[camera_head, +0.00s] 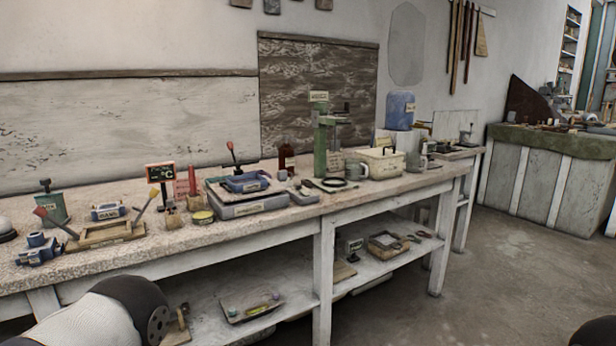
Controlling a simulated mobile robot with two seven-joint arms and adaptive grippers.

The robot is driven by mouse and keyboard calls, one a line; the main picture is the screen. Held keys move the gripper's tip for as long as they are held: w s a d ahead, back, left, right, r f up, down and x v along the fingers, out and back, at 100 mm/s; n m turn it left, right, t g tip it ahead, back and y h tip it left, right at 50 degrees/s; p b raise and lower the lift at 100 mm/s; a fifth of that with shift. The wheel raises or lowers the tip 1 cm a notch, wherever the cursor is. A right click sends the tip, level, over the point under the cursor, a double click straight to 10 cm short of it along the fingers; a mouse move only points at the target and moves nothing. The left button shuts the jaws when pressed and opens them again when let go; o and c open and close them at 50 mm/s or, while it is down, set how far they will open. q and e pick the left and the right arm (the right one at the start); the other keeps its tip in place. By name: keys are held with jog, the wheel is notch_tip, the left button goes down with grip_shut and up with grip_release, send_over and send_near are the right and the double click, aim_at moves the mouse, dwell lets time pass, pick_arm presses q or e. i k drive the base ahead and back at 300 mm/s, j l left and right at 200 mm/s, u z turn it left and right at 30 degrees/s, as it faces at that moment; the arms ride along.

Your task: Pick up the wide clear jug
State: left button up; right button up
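I cannot pick out a wide clear jug with certainty at this distance. A small pale, jug-like vessel (355,170) stands on the workbench, just left of a cream lidded box (381,163). A large bluish translucent container (400,110) with a label stands upright behind that box. Part of my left arm shows at the bottom left, below the bench front, and a dark part of mine shows at the bottom right corner. Neither gripper is in the picture, so what they hold is hidden.
The long workbench (150,247) carries several tools, a green press (321,135), and a blue-grey scale-like device (246,199). A lower shelf (290,301) holds trays. A second bench (550,143) stands at the right. The floor (475,275) between is clear.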

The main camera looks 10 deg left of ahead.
aim_at(353, 167)
jog(key=i+l+u, duration=0.45)
jog(key=i+l, duration=0.15)
jog(key=i+l+u, duration=0.45)
jog(key=i+l, duration=0.25)
jog(key=l, duration=0.15)
